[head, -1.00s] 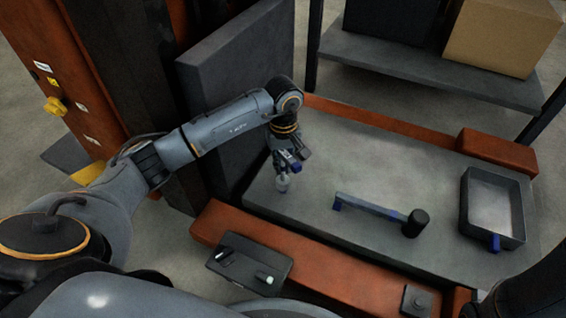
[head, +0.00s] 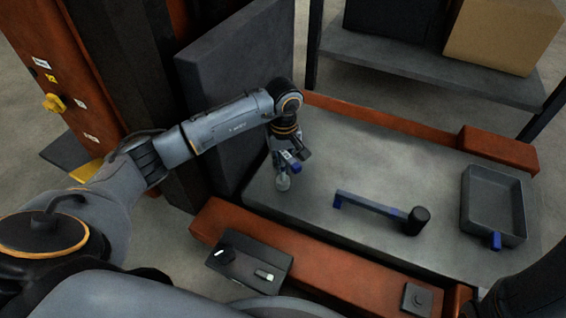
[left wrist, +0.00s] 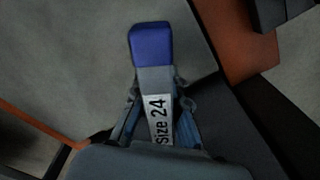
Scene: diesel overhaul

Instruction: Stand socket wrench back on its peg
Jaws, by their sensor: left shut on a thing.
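My left gripper (head: 287,168) is shut on the socket wrench above the left part of the grey bench top. The left wrist view shows the wrench (left wrist: 154,80) between the fingers, a grey bar with a blue end and a white "Size 24" label. In the head view only a small pale part of it (head: 283,183) shows below the fingers; the rest is hidden. A square dark block with a short round stud (head: 417,299) sits on the front orange beam; I cannot tell if it is the peg. My right gripper is not in view.
A long grey tool with a blue end and black cylinder (head: 372,206) lies mid-bench. A grey tray (head: 467,205) stands at right. A dark tray (head: 283,275) with small items is at front. An upright dark panel (head: 235,100) stands behind my left arm.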

